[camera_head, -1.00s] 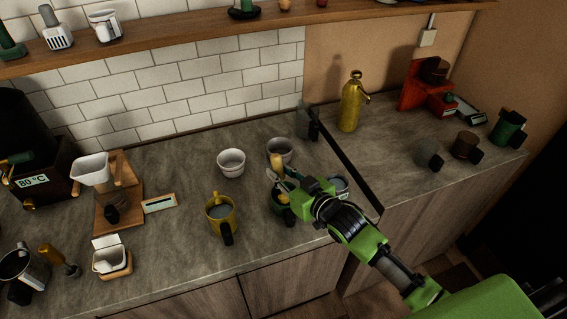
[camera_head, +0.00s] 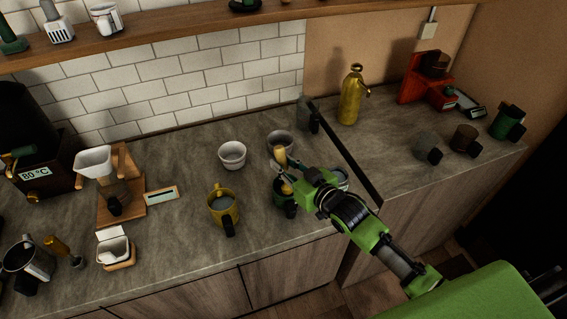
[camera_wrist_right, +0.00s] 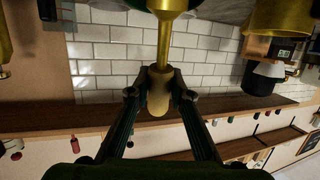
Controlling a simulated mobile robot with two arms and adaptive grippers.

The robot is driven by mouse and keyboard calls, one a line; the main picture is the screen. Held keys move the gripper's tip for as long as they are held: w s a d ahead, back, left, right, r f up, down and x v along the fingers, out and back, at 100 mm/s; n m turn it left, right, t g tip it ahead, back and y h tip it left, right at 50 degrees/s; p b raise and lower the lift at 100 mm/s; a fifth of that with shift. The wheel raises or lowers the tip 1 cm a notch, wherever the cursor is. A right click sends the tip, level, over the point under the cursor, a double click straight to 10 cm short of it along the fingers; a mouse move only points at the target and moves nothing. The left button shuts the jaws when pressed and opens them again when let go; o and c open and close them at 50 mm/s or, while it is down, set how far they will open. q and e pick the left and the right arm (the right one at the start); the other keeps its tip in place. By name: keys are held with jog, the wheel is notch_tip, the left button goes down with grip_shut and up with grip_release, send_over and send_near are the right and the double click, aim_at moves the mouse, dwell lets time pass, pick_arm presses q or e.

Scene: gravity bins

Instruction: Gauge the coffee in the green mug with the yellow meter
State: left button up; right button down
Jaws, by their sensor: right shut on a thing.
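My right gripper (camera_head: 285,170) is shut on the tan handle of the yellow meter (camera_head: 281,156). The meter stands nearly upright over the dark green mug (camera_head: 284,207), with its golden lower part (camera_head: 287,188) at the mug's mouth. Whether its tip touches the coffee or the mug's floor cannot be told. The gripper and arm partly cover the mug. In the right wrist view the fingers close on the handle (camera_wrist_right: 158,95), and a golden shaft widens into a bulb at the top edge. My left gripper is not in view.
A yellow mug (camera_head: 222,210) with liquid stands left of the green mug. A white cup (camera_head: 232,154) and a grey cup (camera_head: 280,141) stand behind. A dark divider (camera_head: 345,155) runs to the right. Another green mug (camera_head: 505,123) stands far right.

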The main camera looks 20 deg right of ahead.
jog(key=shift+r, duration=5.4)
